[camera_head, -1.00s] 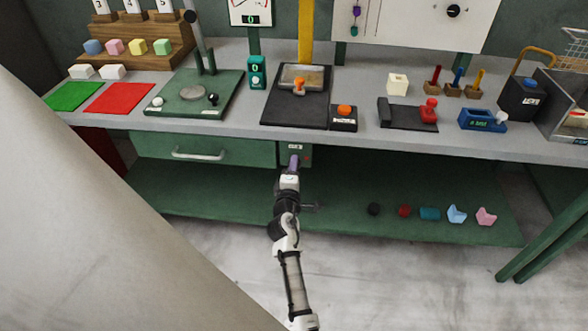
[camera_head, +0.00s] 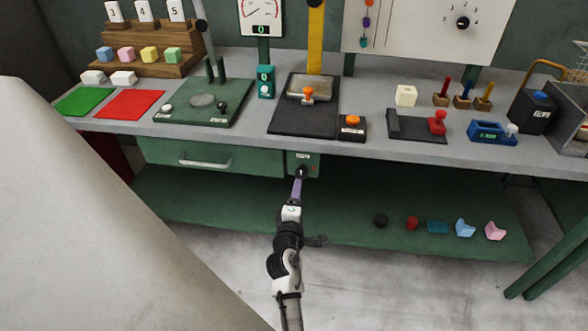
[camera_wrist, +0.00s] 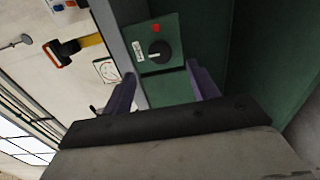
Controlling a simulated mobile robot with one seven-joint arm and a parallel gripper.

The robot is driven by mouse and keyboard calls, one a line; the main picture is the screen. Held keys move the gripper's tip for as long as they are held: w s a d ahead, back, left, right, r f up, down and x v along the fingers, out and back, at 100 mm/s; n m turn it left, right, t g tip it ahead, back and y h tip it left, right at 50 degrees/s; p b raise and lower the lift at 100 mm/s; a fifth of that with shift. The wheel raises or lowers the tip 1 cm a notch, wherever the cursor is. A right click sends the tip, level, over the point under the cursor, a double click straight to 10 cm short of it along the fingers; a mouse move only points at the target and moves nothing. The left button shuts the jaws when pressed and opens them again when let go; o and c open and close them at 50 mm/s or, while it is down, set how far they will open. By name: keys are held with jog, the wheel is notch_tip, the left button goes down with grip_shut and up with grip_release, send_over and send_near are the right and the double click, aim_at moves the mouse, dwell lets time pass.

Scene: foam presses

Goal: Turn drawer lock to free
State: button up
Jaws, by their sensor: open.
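The drawer lock is a black knob (camera_wrist: 160,52) on a small green panel (camera_wrist: 175,58), with a white label on one side and a red mark on another. The label is too small to read, and I cannot tell which setting the knob points to. In the head view the lock panel (camera_head: 311,160) sits under the bench top, right of the green drawer (camera_head: 225,158), which looks shut. My gripper (camera_head: 298,183) is just below and in front of the knob. In the wrist view its purple fingers (camera_wrist: 161,72) are apart and empty, with the knob ahead between them, not gripped.
The grey bench top (camera_head: 255,126) overhangs the lock and carries presses and an orange-button box (camera_head: 351,127). A green lower shelf (camera_head: 345,205) lies below, with several small coloured pieces at its right. The space before the lock is clear.

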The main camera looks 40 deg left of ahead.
jog(key=v, duration=0.6)
jog(key=shift+s+b, duration=0.25)
jog(key=shift+b, duration=0.2)
jog(key=shift+d, duration=0.1)
